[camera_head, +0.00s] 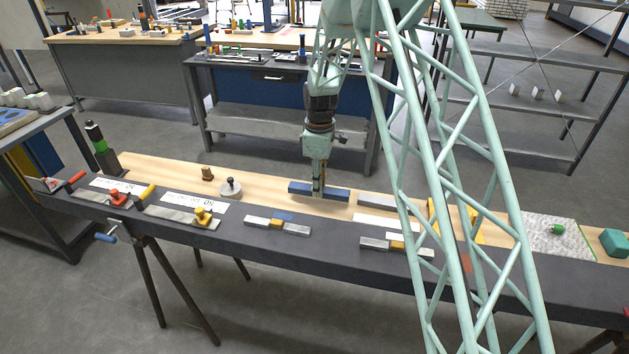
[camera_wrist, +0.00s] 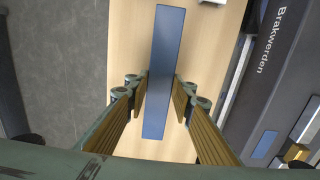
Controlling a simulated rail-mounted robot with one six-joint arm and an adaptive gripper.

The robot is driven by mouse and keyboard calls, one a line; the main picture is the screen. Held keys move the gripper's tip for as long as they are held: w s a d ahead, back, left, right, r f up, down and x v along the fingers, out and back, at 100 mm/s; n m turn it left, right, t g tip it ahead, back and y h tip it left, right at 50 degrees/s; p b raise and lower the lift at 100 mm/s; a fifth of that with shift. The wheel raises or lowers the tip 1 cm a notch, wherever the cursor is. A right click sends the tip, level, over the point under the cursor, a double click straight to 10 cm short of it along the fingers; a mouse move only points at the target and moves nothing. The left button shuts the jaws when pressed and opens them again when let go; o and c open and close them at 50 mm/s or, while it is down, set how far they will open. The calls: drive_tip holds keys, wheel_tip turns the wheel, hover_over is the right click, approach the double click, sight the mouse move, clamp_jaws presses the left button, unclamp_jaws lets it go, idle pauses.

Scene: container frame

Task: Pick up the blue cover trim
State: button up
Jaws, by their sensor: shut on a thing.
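The blue cover trim (camera_head: 336,194) is a long flat blue bar at the middle of the long workbench, over its pale wooden top. My gripper (camera_head: 318,193) points straight down and is shut on the trim near its middle. In the wrist view the trim (camera_wrist: 166,50) runs lengthwise between the two ribbed fingers of my gripper (camera_wrist: 160,98), one on each side. I cannot tell whether the trim rests on the wood or is just above it.
A grey bar (camera_head: 370,200) lies just right of the trim. A white-based knob (camera_head: 230,188) stands to the left. Metal pieces with yellow parts (camera_head: 278,226) lie along the dark front strip. Another workbench (camera_head: 262,112) stands behind.

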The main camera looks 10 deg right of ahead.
drive_tip(key=s, duration=0.3)
drive_tip(key=s+d, duration=0.1)
drive_tip(key=s, duration=0.2)
drive_tip(key=s+d+r, duration=0.1)
drive_tip(key=s, duration=0.3)
drive_tip(key=shift+p, duration=0.35)
